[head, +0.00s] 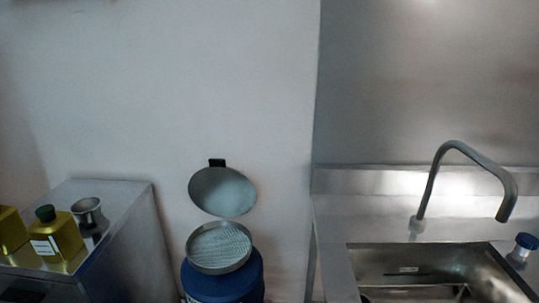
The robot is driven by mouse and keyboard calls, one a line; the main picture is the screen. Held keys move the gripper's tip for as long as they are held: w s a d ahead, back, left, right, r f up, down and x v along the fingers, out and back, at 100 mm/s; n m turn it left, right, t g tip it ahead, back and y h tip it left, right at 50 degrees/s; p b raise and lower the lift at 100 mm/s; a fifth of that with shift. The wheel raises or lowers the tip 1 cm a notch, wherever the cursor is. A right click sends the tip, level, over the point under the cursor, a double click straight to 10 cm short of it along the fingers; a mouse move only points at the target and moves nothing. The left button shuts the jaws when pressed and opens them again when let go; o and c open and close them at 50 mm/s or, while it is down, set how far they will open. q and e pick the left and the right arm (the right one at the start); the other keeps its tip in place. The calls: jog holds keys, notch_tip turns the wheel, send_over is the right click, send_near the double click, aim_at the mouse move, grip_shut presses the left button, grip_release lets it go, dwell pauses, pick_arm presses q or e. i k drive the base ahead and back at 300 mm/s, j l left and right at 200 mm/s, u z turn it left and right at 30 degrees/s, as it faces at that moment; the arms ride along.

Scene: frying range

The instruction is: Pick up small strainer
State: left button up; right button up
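A round, shallow metal strainer (219,247) with a mesh-like base rests on top of a blue drum (222,284) at the lower middle of the head view. Just above it, a flat round grey disc (222,191) with a small black tab at its top shows against the wall; I cannot tell whether it is a lid or another strainer. A small metal cup (88,212) stands on the left steel counter; its inside is too dark to tell. Neither of my grippers is in view.
The left steel counter (120,196) also holds yellow bottles, one with a dark green cap (58,238). On the right are a steel sink (425,262), a curved faucet (449,147) and a blue-capped container (523,248). A pale wall (170,90) stands behind.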

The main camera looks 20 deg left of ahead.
aim_at(86, 210)
jog(key=u, duration=1.8)
